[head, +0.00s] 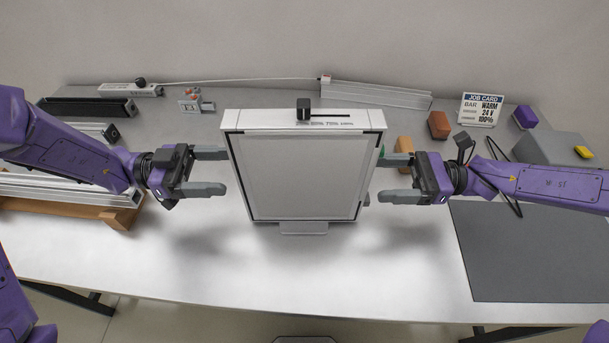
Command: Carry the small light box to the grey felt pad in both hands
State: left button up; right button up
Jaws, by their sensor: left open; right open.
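The small light box (297,180) stands upright in the middle of the table, with a white frame, a grey front panel and a black knob on its top edge. A small foot (303,228) shows below it. My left gripper (226,171) is open at the box's left side, its fingers pointing at that side. My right gripper (382,179) is open at the box's right side, its fingers pointing toward it. I cannot tell whether any fingertip touches the box. The grey felt pad (530,250) lies flat and bare at the right front of the table.
Metal bars on a wooden rack (75,203) lie at the left under my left arm. A job card (480,109), a brown block (438,125), a purple block (525,117) and a grey box (548,149) stand at the back right. The table's front middle (290,275) is clear.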

aim_at(254, 169)
pick_arm(q)
jog(key=d, duration=0.7)
jog(key=shift+d, duration=0.25)
pick_arm(e)
jog(key=a, duration=0.7)
jog(key=shift+a, duration=0.25)
pick_arm(q)
grip_shut()
pick_arm(e)
grip_shut()
